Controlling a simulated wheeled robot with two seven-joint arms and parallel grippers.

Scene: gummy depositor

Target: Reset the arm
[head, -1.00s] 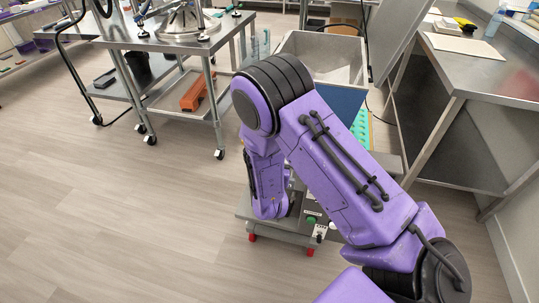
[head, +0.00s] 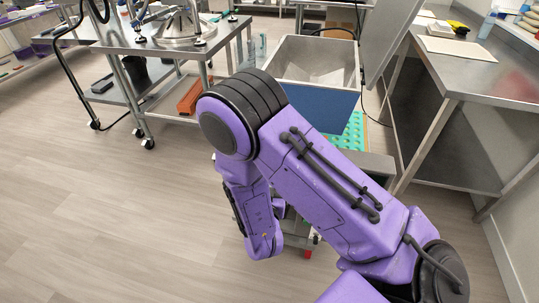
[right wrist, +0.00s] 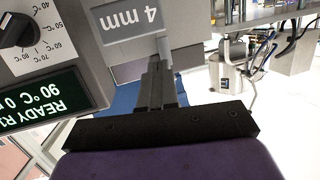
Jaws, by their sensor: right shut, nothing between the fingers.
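My right arm, purple with black joints, crosses the head view from the lower right and bends down in the middle. Its gripper is hidden behind the forearm there. In the right wrist view the right gripper (right wrist: 162,85) is shut and empty, its dark fingers in front of the depositor. The gummy depositor (head: 312,92), with a grey hopper and blue front, stands behind my arm in the head view. In the right wrist view its control panel (right wrist: 60,70) shows upside down, with a black knob (right wrist: 17,30) and a lit display (right wrist: 45,100). My left gripper is not in view.
A steel cart (head: 170,45) stands at the upper left, with an orange block (head: 190,97) on its lower shelf. A steel bench (head: 480,75) runs along the right wall. A green perforated tray (head: 352,135) shows below the hopper. The floor at left is clear.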

